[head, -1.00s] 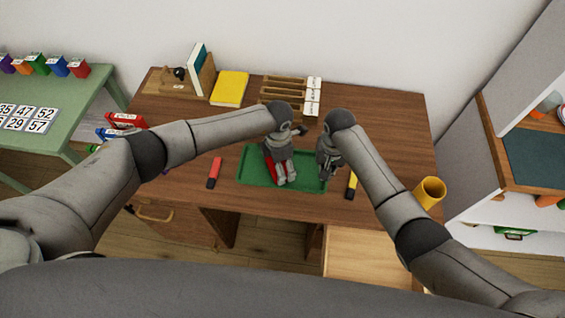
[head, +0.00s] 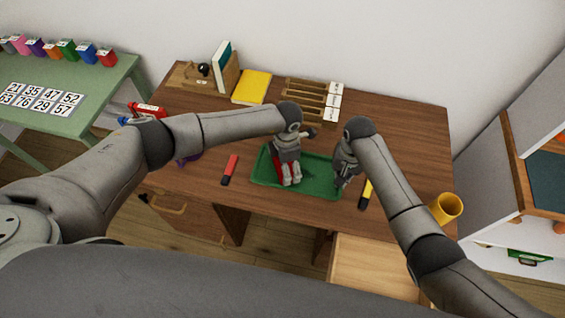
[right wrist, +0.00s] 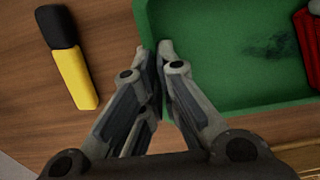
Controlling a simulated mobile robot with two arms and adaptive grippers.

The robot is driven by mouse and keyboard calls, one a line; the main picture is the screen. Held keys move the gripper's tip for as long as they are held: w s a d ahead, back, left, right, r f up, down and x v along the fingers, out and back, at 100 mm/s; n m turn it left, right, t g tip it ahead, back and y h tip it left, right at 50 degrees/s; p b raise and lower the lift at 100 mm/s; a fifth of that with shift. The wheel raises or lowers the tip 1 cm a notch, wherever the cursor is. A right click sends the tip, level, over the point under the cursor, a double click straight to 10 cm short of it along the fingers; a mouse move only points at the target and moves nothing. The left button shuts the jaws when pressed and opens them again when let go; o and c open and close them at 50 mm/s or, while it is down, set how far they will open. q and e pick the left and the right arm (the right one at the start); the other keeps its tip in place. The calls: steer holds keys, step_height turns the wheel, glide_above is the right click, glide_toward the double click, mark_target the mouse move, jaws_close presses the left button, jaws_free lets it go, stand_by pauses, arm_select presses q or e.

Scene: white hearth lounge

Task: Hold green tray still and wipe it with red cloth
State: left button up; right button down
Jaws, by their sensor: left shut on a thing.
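The green tray (head: 318,184) lies flat on the brown desk near its front edge. My left gripper (head: 291,183) is shut on the red cloth (head: 278,171), low over the left-middle part of the tray; the gripper hides most of the cloth. The red cloth also shows at the right edge of the right wrist view (right wrist: 306,42). My right gripper (head: 340,184) is at the tray's right end. In the right wrist view its fingertips (right wrist: 155,52) are closed together on the tray's rim. A dark smudge (right wrist: 275,45) shows on the tray floor between the rim and the cloth.
A yellow marker (head: 367,193) lies right of the tray, a red marker (head: 230,168) left of it. A yellow cup (head: 446,208) stands at the desk's right edge. A yellow book (head: 252,87) and a wooden rack (head: 305,100) are at the back. An open drawer (head: 375,265) juts out in front.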

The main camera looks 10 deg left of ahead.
mark_target(309, 175)
arm_select(q)
steer(key=shift+s+d+f, duration=0.1)
steer(key=shift+s+d, duration=0.05)
steer(key=shift+d, duration=1.8)
arm_select(e)
steer(key=shift+a+r, duration=0.1)
steer(key=shift+a, duration=0.05)
arm_select(q)
steer(key=shift+d, duration=1.75)
steer(key=shift+a+r, duration=0.1)
steer(key=shift+r, duration=0.4)
steer(key=shift+a+r, duration=0.1)
steer(key=shift+r, duration=2.55)
arm_select(e)
steer(key=c, duration=1.6)
jaws_free()
steer(key=shift+o, duration=0.2)
step_height(309, 175, up, 12)
